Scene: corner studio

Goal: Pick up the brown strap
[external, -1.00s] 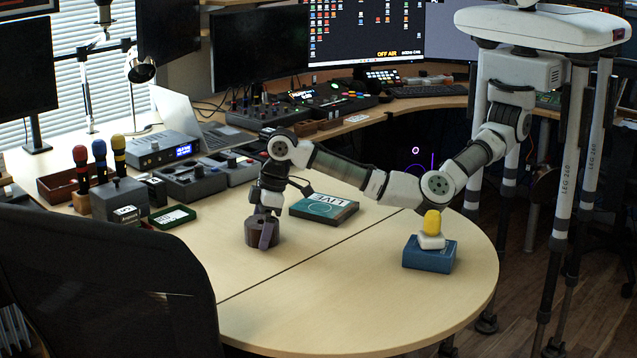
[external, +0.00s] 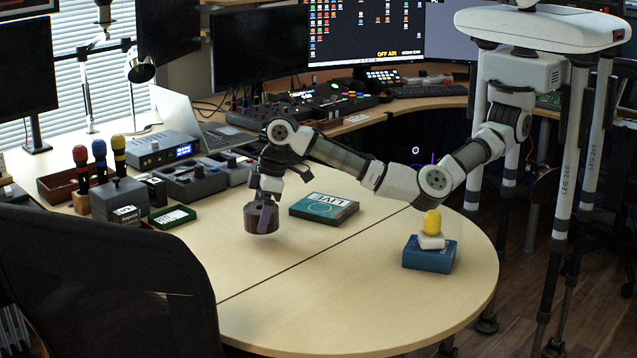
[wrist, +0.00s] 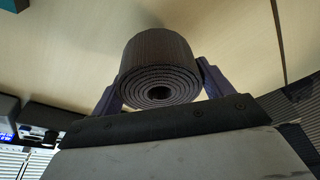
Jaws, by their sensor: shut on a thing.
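The brown strap (external: 252,218) is a dark brown, tightly wound roll with a small hole at its centre. My gripper (external: 262,212) is shut on it, and in the external view the roll hangs a little above the table. In the wrist view the rolled strap (wrist: 160,68) shows its spiral end toward the camera. The fingers of my gripper (wrist: 160,85) press it from both sides. Part of the roll is hidden behind a finger in the external view.
The pale round-ended table (external: 330,270) is clear around and in front of the roll. A LIVE box (external: 324,206) lies to its right. A blue box (external: 430,256) with a white piece and a yellow piece (external: 432,222) on top stands further right. A green-edged card box (external: 172,217) lies left.

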